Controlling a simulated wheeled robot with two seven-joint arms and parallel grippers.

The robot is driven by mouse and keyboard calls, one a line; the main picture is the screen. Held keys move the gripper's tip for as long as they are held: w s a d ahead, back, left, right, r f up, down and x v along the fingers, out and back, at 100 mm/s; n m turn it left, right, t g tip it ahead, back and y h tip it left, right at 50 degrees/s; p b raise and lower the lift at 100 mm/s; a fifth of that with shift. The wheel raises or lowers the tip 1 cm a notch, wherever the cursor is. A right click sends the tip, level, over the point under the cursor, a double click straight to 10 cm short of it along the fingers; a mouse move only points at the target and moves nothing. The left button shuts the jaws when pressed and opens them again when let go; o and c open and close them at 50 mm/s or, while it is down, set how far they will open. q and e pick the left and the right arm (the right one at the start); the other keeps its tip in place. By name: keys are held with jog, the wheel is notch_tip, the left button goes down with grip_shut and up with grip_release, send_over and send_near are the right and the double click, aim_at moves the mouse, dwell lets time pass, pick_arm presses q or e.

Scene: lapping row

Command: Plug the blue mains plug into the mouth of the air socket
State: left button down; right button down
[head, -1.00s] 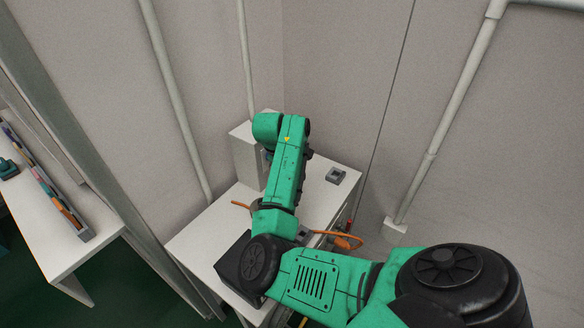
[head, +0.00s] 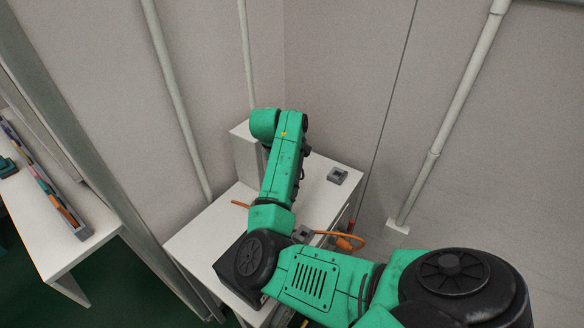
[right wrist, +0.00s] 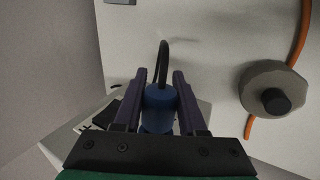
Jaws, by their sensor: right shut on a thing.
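The blue mains plug (right wrist: 160,98) sits between the two dark fingers of my right gripper (right wrist: 160,88) in the right wrist view. The gripper is shut on it. A black cable runs from the plug away from the gripper. In the head view my green right arm hides the plug and the gripper, close to the tall pale box. I cannot tell which fitting is the air socket; no mouth is clearly visible. A small grey box (head: 338,176) with a dark top lies on the white table. My left gripper is not in view.
A grey faceted piece with a dark knob (right wrist: 275,101) shows in the wrist view. Walls stand close behind.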

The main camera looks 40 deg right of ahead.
jog(key=shift+w+a+b, duration=0.25)
jog(key=shift+w+b, duration=0.35)
jog(key=shift+w, duration=0.15)
jog(key=shift+r, duration=0.1)
jog(key=shift+c, duration=2)
grip_release()
jog(key=shift+w, duration=0.1)
jog(key=b+v, duration=0.1)
jog(key=v, duration=1.3)
jog(key=shift+a+r, duration=0.2)
